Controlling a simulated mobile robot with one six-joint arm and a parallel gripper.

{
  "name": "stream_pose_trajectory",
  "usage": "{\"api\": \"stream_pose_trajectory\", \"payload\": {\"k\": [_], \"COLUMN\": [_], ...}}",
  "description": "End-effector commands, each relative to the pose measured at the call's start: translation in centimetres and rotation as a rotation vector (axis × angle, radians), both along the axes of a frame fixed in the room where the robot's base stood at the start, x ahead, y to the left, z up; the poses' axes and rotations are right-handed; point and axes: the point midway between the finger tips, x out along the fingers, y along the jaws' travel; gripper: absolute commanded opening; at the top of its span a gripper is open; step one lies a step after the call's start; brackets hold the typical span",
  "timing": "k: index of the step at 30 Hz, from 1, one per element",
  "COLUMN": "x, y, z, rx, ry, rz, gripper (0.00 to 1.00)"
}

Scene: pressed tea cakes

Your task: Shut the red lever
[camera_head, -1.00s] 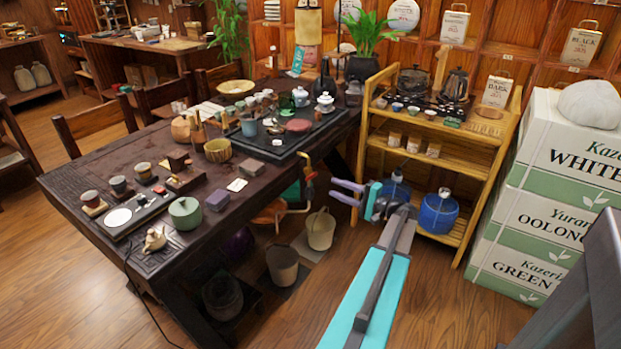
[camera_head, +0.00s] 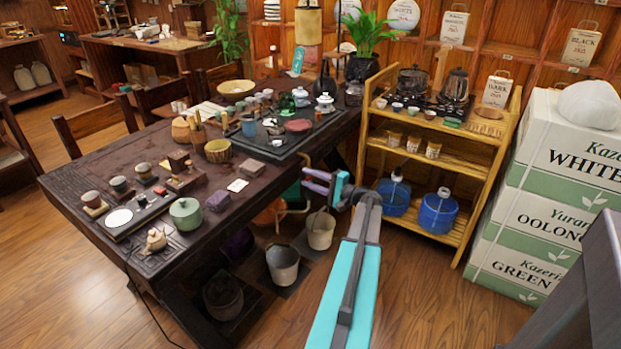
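My gripper (camera_head: 304,180) has purple fingers and is in the middle of the head view, beside the right end of the dark tea table (camera_head: 110,160). Its two fingers are parted and look empty, pointing left. A curved pipe (camera_head: 306,203) stands just below and behind the fingers, beside the table. I cannot clearly make out the red lever; the area near the top of the pipe is partly covered by my gripper. An orange rounded thing (camera_head: 268,214) shows low under the table edge, left of the pipe.
A white bucket (camera_head: 321,231) and a grey bucket (camera_head: 283,266) stand on the floor below. A wooden shelf (camera_head: 480,150) with two blue water jugs (camera_head: 438,213) stands to the right. Stacked tea boxes (camera_head: 540,210) are farther right. Bare floor (camera_head: 430,300) lies in front of the shelf.

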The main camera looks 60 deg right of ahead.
Motion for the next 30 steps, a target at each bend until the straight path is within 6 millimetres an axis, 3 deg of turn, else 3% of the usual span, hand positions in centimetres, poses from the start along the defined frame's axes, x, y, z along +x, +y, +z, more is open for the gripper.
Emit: {"api": "stream_pose_trajectory", "payload": {"k": [11,16,30], "x": [0.33,0.30,0.26], "y": [-0.01,-0.01,0.02], "z": [0.01,0.00,-0.56], "rx": [0.000,0.000,-0.053], "ry": [0.000,0.000,0.000], "rz": [-0.001,-0.001,-0.001], "gripper": [0.30,0.01,0.00]}}
